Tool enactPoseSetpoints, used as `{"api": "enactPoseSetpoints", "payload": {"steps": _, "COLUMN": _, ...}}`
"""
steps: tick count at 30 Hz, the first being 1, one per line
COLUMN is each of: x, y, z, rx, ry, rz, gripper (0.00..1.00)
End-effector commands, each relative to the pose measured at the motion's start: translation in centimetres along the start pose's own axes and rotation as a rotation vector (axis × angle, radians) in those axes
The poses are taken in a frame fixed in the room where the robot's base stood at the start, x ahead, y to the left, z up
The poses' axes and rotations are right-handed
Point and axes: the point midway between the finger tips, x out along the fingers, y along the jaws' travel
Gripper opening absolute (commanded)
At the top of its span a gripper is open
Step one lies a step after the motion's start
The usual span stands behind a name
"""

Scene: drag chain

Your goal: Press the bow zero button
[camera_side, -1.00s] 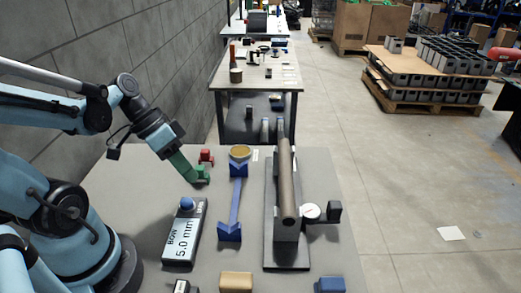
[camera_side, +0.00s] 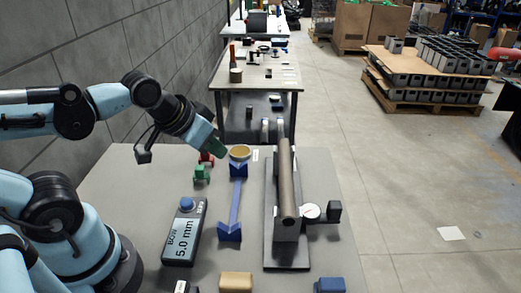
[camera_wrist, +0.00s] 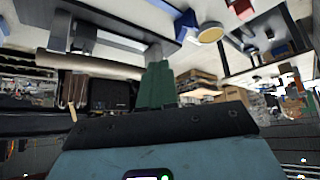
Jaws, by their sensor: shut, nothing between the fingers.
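The bow readout (camera_side: 183,238) is a dark box lying on the grey table, left of the blue stand. Its screen reads "BOW 5.0 mm". A round blue button (camera_side: 186,203) sits at its far end beside small pale markings too small to read. My gripper (camera_side: 220,152) has green fingers, which also show in the wrist view (camera_wrist: 157,80). The fingers are shut and empty, raised above the table's far part, beyond and right of the button and clear of it. I cannot make out the readout in the wrist view.
A small green block (camera_side: 202,174) and a red block (camera_side: 206,158) stand near my gripper. A blue stand (camera_side: 236,205), a gold round piece (camera_side: 240,152) and a brown bar (camera_side: 287,185) with a dial gauge (camera_side: 310,211) stand to the right.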

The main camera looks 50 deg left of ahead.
Motion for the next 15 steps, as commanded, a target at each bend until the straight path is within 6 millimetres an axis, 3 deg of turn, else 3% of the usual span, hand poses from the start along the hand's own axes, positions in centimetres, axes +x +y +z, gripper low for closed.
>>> {"api": "enactPoseSetpoints", "payload": {"steps": 5, "x": -0.5, "y": -0.6, "z": 0.3, "rx": -0.198, "ry": -0.048, "rz": -0.014, "gripper": 0.00}}
{"api": "enactPoseSetpoints", "payload": {"steps": 15, "x": -2.4, "y": -2.1, "z": 1.5, "rx": -0.866, "ry": -0.193, "rz": -0.111, "gripper": 0.00}}
